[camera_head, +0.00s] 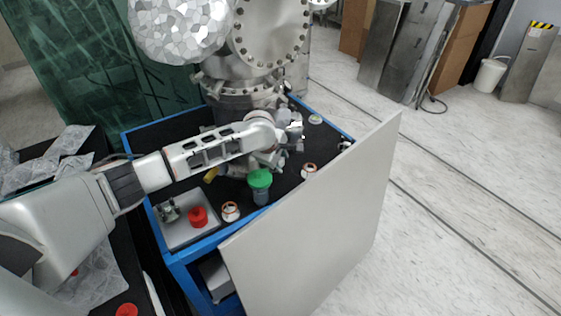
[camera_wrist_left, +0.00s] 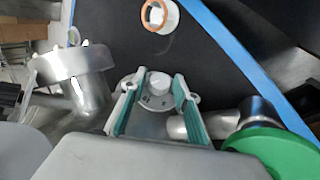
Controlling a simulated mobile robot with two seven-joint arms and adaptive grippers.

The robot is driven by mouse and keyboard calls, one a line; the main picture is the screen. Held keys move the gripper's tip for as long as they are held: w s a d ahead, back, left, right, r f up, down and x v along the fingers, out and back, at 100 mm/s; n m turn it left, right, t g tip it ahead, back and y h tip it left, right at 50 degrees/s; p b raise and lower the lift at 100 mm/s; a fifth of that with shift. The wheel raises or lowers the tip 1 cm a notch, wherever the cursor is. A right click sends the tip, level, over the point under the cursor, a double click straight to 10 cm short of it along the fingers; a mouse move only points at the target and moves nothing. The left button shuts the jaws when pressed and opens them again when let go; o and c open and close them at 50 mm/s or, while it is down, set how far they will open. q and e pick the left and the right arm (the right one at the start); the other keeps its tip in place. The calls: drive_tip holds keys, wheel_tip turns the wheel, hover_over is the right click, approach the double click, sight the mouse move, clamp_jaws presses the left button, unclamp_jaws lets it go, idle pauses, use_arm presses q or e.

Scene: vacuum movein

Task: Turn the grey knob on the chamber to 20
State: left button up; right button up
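The chamber (camera_head: 252,88) is a metal vessel with bolted flanges, standing at the back of a blue-edged cart. My left gripper (camera_head: 293,131) reaches in from the left beside the chamber's lower fittings. In the left wrist view, the small pale grey knob (camera_wrist_left: 159,83) sits on a round dial plate with markings too small to read. My left gripper (camera_wrist_left: 158,88) is open there, its teal-padded fingers apart on either side of the knob, with a gap visible. In the head view the knob cannot be made out behind the gripper. My right gripper is not in view.
A green-capped part (camera_head: 260,180) stands near my forearm and shows close to the right finger in the wrist view (camera_wrist_left: 268,146). A metal flanged fitting (camera_wrist_left: 78,75) is to the left. A grey tray (camera_head: 181,236) holds a red part. A grey panel (camera_head: 320,230) stands at the cart's front.

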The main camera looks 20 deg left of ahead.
use_arm(q)
drive_tip(key=v, duration=1.2)
idle(0.4)
